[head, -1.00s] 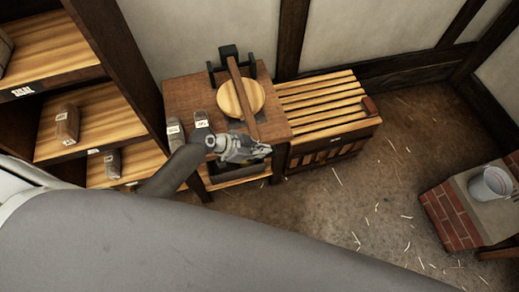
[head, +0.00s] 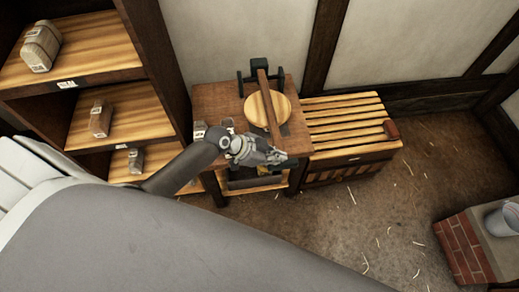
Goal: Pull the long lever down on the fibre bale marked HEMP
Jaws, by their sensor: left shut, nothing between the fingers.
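A press stands on a small wooden table (head: 212,97). Its long dark brown lever (head: 263,92) runs from a black bracket (head: 260,70) at the back, over a round pale wooden plate (head: 254,110), towards the table's front edge. My left gripper (head: 284,157) is shut and empty, just in front of the lever's near end; I cannot tell whether they touch. Small labelled bales stand by the gripper's wrist, one of them a grey bale (head: 199,131), partly hidden by my arm. No HEMP mark is readable. My right gripper is not in view.
A shelf unit (head: 150,60) at left holds a large bale (head: 41,46) and smaller bales. A slatted wooden chest (head: 345,112) adjoins the table at right. A brick block (head: 462,248) with a grey bucket (head: 507,221) stands at lower right. Straw-strewn floor (head: 345,215) between is clear.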

